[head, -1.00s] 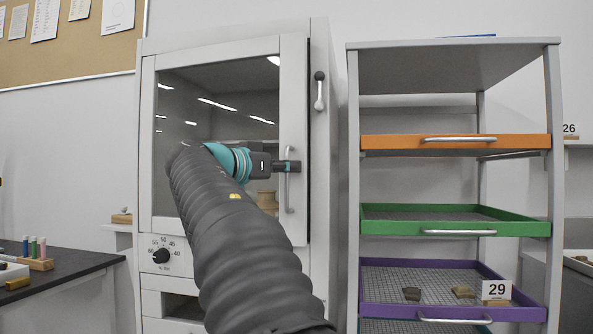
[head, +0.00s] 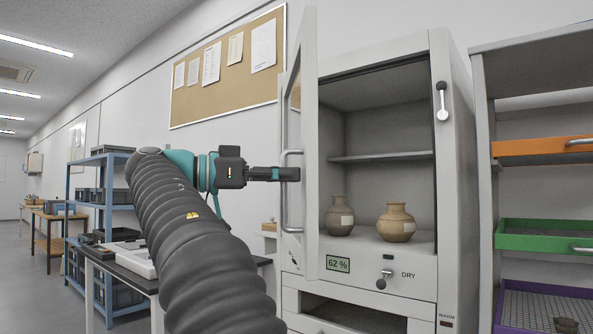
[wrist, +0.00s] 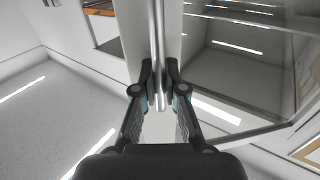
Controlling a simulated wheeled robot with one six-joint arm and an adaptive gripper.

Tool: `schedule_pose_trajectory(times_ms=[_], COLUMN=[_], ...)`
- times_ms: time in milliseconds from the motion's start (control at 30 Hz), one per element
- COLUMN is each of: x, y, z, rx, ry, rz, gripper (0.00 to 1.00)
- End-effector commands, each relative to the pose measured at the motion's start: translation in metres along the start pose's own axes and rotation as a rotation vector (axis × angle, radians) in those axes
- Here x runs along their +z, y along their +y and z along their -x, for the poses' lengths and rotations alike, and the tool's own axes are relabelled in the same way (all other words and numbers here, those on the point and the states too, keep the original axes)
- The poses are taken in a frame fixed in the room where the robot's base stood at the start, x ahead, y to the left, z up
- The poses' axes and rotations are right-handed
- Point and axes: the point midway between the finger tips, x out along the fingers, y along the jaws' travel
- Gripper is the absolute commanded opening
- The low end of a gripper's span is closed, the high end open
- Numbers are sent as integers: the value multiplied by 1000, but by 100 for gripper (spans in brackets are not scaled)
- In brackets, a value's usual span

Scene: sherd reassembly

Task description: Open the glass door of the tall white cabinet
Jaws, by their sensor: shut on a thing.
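The tall white cabinet (head: 450,200) stands right of centre in the head view. Its glass door (head: 310,150) is swung wide open to the left, seen nearly edge-on. My gripper (head: 290,174) is shut on the door's vertical metal handle (head: 287,215). In the wrist view the two fingers of my gripper (wrist: 160,85) close around the handle bar (wrist: 158,45), and the glass door (wrist: 225,60) shows to the right.
Two clay jars, a darker one (head: 339,217) and a lighter one (head: 396,222), stand inside the cabinet. A grey rack with an orange tray (head: 530,149) and a green tray (head: 535,237) is at the right. A dark-topped table (head: 120,268) is at the left.

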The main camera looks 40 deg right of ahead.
Motion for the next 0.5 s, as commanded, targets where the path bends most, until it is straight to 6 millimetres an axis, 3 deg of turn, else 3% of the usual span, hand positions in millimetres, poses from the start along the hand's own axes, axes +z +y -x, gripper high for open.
schedule_pose_trajectory(times_ms=[500], x=[0], y=[-5], z=[7], rx=[8], ry=[4], rz=[2], gripper=[0])
